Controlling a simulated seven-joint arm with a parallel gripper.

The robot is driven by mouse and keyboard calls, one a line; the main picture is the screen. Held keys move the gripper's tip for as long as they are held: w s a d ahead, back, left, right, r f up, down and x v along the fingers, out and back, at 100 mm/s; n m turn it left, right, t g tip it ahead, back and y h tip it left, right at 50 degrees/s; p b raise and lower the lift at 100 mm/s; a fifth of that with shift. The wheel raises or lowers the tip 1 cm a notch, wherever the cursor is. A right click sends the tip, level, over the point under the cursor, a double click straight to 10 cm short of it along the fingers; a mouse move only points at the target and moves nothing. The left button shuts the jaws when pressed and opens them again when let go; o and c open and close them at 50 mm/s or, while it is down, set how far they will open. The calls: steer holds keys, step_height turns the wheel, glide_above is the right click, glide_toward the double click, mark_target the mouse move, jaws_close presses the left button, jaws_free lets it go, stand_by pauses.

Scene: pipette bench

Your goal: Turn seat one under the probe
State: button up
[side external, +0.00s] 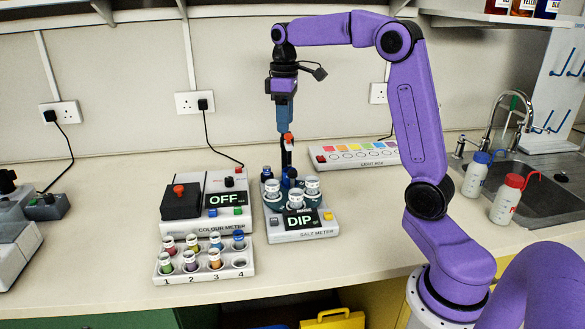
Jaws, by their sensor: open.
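The salt meter (303,233) stands mid-bench, a pale box whose black display reads "DIP". On top is a dark round holder (279,202) with white-topped cups in its seats: one at left (272,188), one at front (296,200) and one at right (312,186). I cannot read which seat is one. Dark blue parts (291,175) stand behind the cups; I cannot tell which is the probe. My gripper (287,163) points straight down, open, over the back of the holder. Its fingertips are small and dark, and whether they touch anything is unclear.
The colour meter (208,205), display "OFF", stands left of the salt meter. A white rack (204,263) of capped tubes, numbered 1 to 4, lies in front of it. The light box (352,153) is behind right. Bottles and a sink are at right. The front bench is clear.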

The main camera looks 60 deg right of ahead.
mark_target(293, 171)
steer(key=w+d, duration=0.1)
steer(key=d, duration=0.4)
steer(key=shift+m, duration=0.3)
steer(key=f, duration=1.6)
steer(key=shift+a+f, duration=0.25)
steer(key=shift+f, duration=0.15)
jaws_close()
